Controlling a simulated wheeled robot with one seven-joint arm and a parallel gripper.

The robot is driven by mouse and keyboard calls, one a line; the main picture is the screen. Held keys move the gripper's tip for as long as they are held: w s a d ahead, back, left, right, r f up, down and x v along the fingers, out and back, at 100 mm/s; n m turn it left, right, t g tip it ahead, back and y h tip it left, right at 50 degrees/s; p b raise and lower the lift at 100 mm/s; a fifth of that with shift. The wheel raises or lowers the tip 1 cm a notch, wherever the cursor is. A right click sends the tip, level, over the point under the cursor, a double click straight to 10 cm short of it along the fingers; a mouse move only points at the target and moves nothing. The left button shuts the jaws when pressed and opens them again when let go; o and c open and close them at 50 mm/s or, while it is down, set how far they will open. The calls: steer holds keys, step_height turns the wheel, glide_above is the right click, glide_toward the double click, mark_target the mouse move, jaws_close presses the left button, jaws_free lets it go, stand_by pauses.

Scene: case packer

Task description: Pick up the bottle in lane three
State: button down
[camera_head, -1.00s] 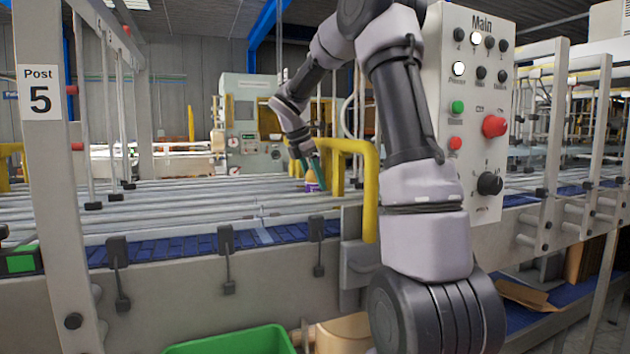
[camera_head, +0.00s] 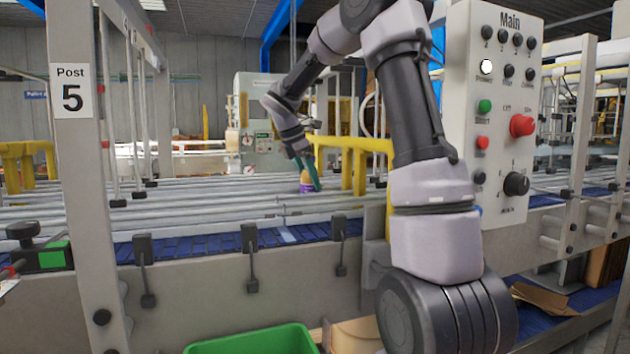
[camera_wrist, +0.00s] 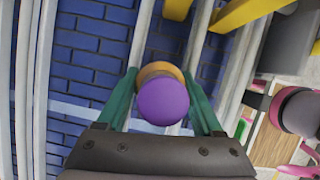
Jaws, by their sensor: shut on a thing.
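A bottle with a purple cap and an orange-yellow body (camera_wrist: 163,102) is between the green fingers of my gripper (camera_wrist: 160,76) in the wrist view. My gripper is shut on it, with one finger on each side. In the head view the bottle (camera_head: 306,183) shows small among the lane rails, with my gripper (camera_head: 312,170) over it. I cannot tell whether its base is clear of the blue conveyor (camera_wrist: 88,62).
A yellow guard rail (camera_head: 360,165) stands just right of my gripper. Metal lane rails (camera_head: 220,190) run across the conveyor. A control panel marked Main (camera_head: 490,110) is to the right, and a post marked 5 (camera_head: 75,150) to the left. A green bin (camera_head: 255,341) is below.

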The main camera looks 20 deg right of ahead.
steer(key=shift+a, duration=0.15)
jaws_free()
steer(key=v, duration=1)
steer(key=shift+a+r, duration=0.2)
steer(key=shift+r, duration=0.15)
